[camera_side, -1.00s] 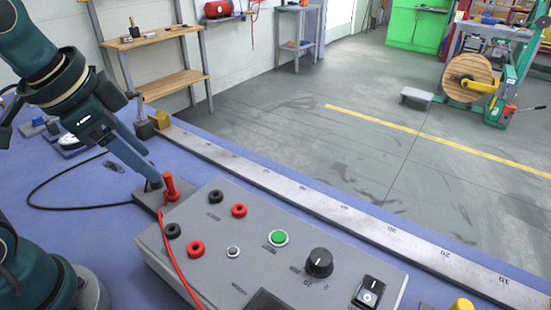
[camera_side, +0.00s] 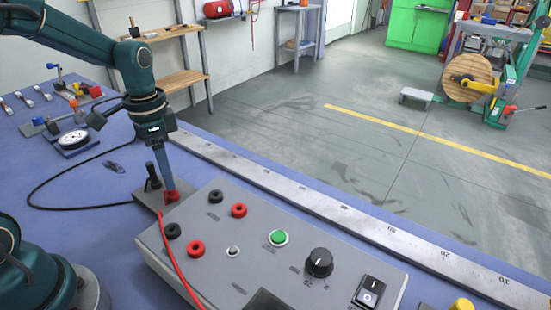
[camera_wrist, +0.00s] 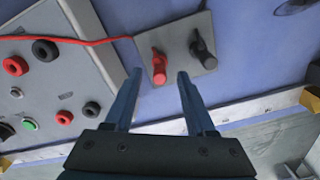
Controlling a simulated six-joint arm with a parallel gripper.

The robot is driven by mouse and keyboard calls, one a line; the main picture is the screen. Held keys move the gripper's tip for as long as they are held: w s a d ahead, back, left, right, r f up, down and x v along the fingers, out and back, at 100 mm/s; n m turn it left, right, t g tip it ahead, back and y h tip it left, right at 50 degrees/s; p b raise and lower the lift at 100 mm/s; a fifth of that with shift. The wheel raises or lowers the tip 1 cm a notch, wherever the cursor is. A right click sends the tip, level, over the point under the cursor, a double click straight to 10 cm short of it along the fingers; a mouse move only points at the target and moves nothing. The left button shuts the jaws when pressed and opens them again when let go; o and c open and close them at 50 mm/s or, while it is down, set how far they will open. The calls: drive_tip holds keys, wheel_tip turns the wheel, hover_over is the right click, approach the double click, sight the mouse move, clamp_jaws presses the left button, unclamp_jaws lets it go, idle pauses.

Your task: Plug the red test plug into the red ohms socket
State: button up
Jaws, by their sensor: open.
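The red test plug (camera_wrist: 158,68) stands in a small grey holder plate (camera_wrist: 182,28), with a red lead running to the grey tester box. In the side view the red plug (camera_side: 172,197) is partly hidden behind my gripper's fingers. My gripper (camera_wrist: 160,76) is open, with one finger on each side of the red plug in the wrist view. A black plug (camera_wrist: 203,48) stands beside it in the same holder. The tester box (camera_side: 215,265) has two red sockets, the upper one (camera_side: 239,210) and the lower one (camera_side: 196,248); its lettering is too small to read.
Two black sockets (camera_side: 215,196) (camera_side: 173,230), a green button (camera_side: 279,238), a black knob (camera_side: 319,263) and a rocker switch (camera_side: 370,291) are on the box. A metal ruler bar (camera_side: 330,212) runs along the bench edge. A black cable loops on the blue bench to the left.

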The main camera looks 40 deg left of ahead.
drive_tip(key=shift+f, duration=1.15)
drive_tip(key=shift+c, duration=0.3)
clamp_jaws()
drive_tip(key=shift+r, duration=0.1)
